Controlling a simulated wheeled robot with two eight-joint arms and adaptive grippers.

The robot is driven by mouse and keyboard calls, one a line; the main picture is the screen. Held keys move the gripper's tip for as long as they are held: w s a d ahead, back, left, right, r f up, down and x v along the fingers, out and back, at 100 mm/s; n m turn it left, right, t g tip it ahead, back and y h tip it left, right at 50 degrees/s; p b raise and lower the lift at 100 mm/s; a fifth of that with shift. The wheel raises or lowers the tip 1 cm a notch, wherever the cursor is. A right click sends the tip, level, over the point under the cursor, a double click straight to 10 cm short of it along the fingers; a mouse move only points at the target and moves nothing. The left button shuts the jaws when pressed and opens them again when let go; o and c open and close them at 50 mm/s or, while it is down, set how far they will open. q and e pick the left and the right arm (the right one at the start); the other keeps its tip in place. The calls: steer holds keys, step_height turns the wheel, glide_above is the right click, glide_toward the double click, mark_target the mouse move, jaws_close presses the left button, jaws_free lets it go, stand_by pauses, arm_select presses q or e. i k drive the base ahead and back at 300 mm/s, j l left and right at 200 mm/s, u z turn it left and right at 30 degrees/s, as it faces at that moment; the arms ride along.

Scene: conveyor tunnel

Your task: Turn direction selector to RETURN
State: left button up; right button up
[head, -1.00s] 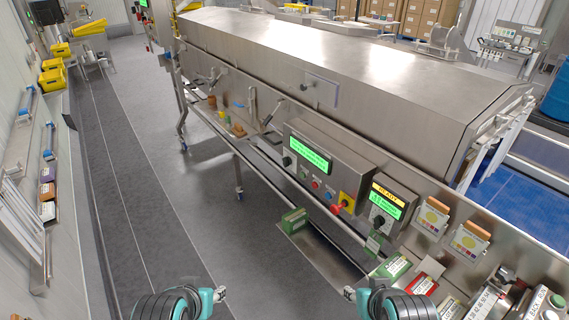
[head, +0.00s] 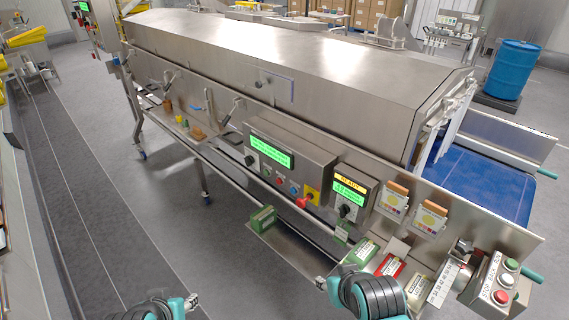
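Two black rotary knobs show on the tunnel's control panels: one knob (head: 250,160) left of the long green display, another knob (head: 345,211) under the yellow READY display. A third dark knob (head: 464,246) stands at the far right beside a white label strip. The lettering around them is too small to read, so I cannot tell which is the direction selector. My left gripper (head: 192,303) is at the bottom edge over the floor, well away from the panels. My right gripper (head: 322,284) is at the bottom, below the green-labelled boxes. Neither gripper touches anything; their fingers are too small to judge.
A red emergency knob (head: 302,202) on yellow sits between the panels. Labelled boxes (head: 390,265) line the front ledge. A blue belt (head: 485,186) lies behind. Floor at left is free.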

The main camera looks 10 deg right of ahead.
mark_target(249, 160)
steer(key=i+u, duration=0.2)
steer(key=u, duration=0.15)
steer(key=i+l+u, duration=0.1)
steer(key=u, duration=0.25)
steer(key=i+l+u, duration=0.15)
steer(key=i+u, duration=0.2)
